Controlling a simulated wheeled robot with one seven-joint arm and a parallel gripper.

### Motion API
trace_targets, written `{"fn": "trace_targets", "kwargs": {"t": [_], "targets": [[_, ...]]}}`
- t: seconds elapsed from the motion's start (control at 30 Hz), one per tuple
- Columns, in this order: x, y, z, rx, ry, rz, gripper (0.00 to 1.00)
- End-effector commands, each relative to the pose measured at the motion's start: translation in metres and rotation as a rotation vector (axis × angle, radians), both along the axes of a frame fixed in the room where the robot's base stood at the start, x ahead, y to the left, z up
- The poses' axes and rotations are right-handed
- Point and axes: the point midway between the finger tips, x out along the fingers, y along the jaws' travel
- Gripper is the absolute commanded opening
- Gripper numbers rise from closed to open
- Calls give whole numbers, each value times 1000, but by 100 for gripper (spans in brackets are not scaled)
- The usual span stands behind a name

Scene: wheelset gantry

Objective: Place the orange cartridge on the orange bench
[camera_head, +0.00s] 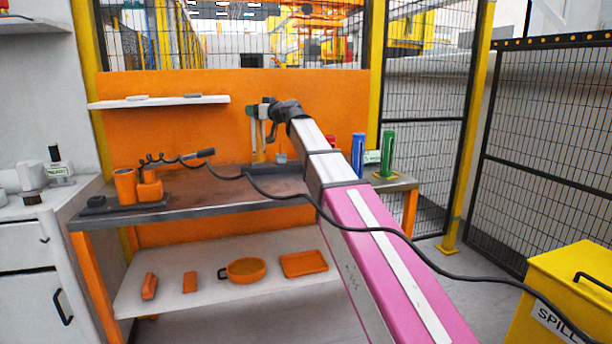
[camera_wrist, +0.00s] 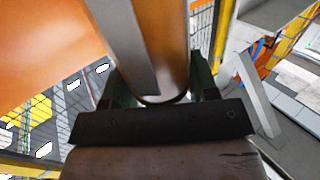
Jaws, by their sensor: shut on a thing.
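The orange cartridge (camera_wrist: 176,40) is a cylinder with a grey stripe in the wrist view, between the dark fingers of my gripper (camera_wrist: 160,92). In the head view my gripper (camera_head: 258,114) is above the back of the bench, shut on the cartridge. There the cartridge is hard to make out against the orange back panel. The orange bench (camera_head: 225,188) has a brown top, orange legs and an orange back panel. Whether the cartridge's lower end touches the bench top cannot be told.
A wall shelf (camera_head: 160,103) is behind. A black cable (camera_head: 400,237) crosses in front. The bench's middle is mostly clear.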

Motion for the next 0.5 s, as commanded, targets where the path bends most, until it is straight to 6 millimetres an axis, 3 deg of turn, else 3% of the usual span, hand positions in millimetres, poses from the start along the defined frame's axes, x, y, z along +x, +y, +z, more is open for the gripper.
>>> {"fn": "trace_targets", "kwargs": {"t": [0.17, 0.5], "targets": [[4, -18, -11, 1, 1, -3, 4], [18, -78, -47, 1, 2, -4, 4]]}}
